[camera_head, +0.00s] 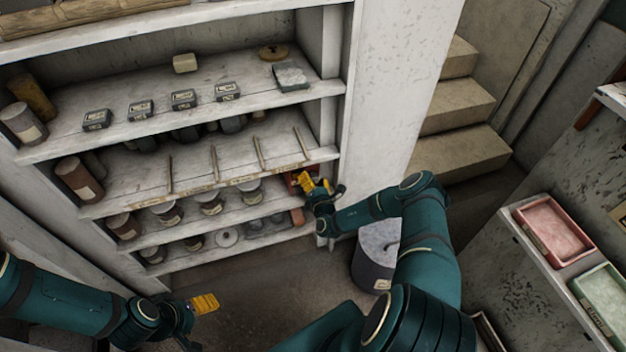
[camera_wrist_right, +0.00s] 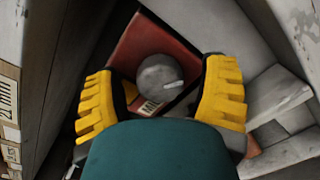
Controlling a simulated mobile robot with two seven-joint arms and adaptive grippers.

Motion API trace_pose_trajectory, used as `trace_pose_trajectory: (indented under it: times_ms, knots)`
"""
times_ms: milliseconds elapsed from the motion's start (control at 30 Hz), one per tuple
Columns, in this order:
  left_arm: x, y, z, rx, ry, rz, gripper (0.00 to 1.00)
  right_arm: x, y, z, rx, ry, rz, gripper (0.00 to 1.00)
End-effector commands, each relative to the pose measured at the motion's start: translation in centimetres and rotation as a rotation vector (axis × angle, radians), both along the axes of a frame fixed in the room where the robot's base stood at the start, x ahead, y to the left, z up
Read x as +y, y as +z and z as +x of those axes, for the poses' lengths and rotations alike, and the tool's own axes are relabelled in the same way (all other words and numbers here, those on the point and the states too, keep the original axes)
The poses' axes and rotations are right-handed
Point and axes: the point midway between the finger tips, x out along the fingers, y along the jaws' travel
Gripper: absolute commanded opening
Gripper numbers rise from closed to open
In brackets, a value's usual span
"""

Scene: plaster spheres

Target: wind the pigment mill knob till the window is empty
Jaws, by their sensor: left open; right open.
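The pigment mill (camera_wrist_right: 138,44) is a dark red box with a round grey knob (camera_wrist_right: 156,77) on its face. No window on the mill can be made out. My right gripper (camera_wrist_right: 160,70) is open, with its yellow fingers either side of the knob in the right wrist view, apart from it. In the head view, the right gripper (camera_head: 313,184) is at the right end of the shelves and hides most of the mill. My left gripper (camera_head: 204,303) is open and empty, low at the left.
White shelves (camera_head: 130,184) hold several jars, small labelled boxes and thin dividers. A shelf post and wall (camera_head: 385,90) stand close to my right gripper. A grey drum (camera_head: 372,270) stands on the floor below my right arm. Trays (camera_head: 550,232) lie at the right.

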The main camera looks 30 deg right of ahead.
Motion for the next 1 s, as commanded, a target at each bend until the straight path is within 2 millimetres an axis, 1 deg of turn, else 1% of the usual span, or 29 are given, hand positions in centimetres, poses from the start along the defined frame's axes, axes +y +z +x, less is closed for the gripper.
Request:
trace_pose_trajectory:
  times_ms: [33,67,100,167,200,233,467,633,767,1000]
  knots:
    - [0.0,0.0,0.01,0.0,0.0,0.0,0.7,0.0,0.01,-0.01,0.0,0.0,0.0,0.66]
    - [0.0,0.0,0.01,0.0,0.0,0.0,0.7,0.0,0.01,-0.01,0.0,0.0,0.0,0.56]
    - [0.0,0.0,0.01,0.0,0.0,0.0,0.7,0.01,0.0,-0.02,0.0,0.0,0.0,0.42]
    - [0.0,0.0,0.0,0.0,0.0,0.0,0.7,0.01,0.0,-0.02,0.0,0.0,0.0,0.21]
    - [0.0,0.0,0.01,0.0,0.0,0.0,0.7,0.0,-0.01,-0.03,0.0,0.0,0.0,0.07]
    - [0.0,0.0,0.0,0.0,0.0,0.0,0.7,0.0,-0.01,-0.03,0.0,0.0,0.0,0.03]
    - [0.01,-0.01,0.0,0.0,0.0,0.0,0.7,0.0,-0.02,-0.03,-0.002,0.001,0.01,0.03]
    - [0.0,-0.05,0.0,0.0,0.0,0.0,0.7,-0.02,-0.05,-0.07,-0.013,-0.001,0.058,0.02]
    - [0.01,-0.11,0.02,0.0,0.0,0.0,0.7,-0.05,-0.05,-0.07,-0.031,-0.002,0.13,0.02]
    - [0.01,-0.24,0.04,-0.001,0.0,0.0,0.7,-0.04,-0.05,-0.09,-0.078,-0.003,0.329,0.02]
